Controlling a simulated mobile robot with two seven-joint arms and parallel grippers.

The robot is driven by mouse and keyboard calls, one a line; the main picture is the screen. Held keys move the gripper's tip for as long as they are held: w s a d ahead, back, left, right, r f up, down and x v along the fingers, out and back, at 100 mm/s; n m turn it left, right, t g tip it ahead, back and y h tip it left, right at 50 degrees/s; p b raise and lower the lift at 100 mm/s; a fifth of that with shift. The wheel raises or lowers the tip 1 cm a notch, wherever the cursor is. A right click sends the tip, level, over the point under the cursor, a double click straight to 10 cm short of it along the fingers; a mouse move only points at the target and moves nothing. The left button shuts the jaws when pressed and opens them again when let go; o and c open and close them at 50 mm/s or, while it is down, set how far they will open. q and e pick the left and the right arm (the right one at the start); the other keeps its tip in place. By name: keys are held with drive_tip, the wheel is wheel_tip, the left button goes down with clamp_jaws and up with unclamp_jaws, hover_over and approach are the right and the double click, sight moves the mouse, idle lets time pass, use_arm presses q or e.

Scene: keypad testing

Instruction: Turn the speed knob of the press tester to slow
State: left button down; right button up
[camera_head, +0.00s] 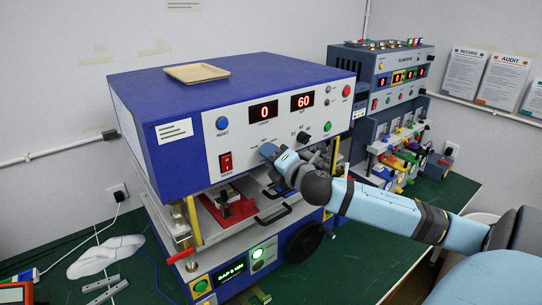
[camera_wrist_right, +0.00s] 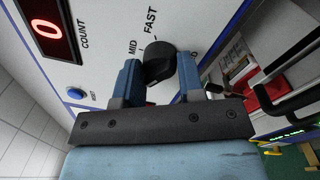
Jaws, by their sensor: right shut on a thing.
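The press tester (camera_head: 225,90) is a large blue box with a white front panel. My right gripper (camera_head: 268,151) reaches its lower panel and hides the speed knob in the head view. In the right wrist view the black speed knob (camera_wrist_right: 160,66) sits between the two blue fingers of my right gripper (camera_wrist_right: 160,75), which is shut on it. The printed words MID and FAST show beside the knob. The SLOW mark is not readable, and I cannot tell where the knob points. My left gripper is not in view.
Another black knob (camera_head: 304,137) is right of my gripper, and a red rocker switch (camera_head: 225,161) is to its left. Below are a red fixture (camera_head: 236,210) and black handles (camera_head: 272,217). A second tester (camera_head: 400,75) stands at the right. Green table (camera_head: 345,265) is clear in front.

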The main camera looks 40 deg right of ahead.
drive_tip(key=o, duration=0.9)
drive_tip(key=shift+f, duration=0.1)
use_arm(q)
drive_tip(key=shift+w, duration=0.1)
use_arm(e)
drive_tip(key=shift+s, duration=0.1)
use_arm(q)
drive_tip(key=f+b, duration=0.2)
drive_tip(key=b, duration=0.1)
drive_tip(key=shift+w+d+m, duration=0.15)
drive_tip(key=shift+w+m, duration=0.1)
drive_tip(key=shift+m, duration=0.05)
use_arm(e)
drive_tip(key=s+a, duration=0.1)
drive_tip(key=s, duration=1.2)
drive_tip(key=shift+s+f, duration=0.25)
drive_tip(key=shift+f, duration=0.05)
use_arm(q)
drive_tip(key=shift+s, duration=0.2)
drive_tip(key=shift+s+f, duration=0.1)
use_arm(e)
drive_tip(key=shift+f, duration=0.1)
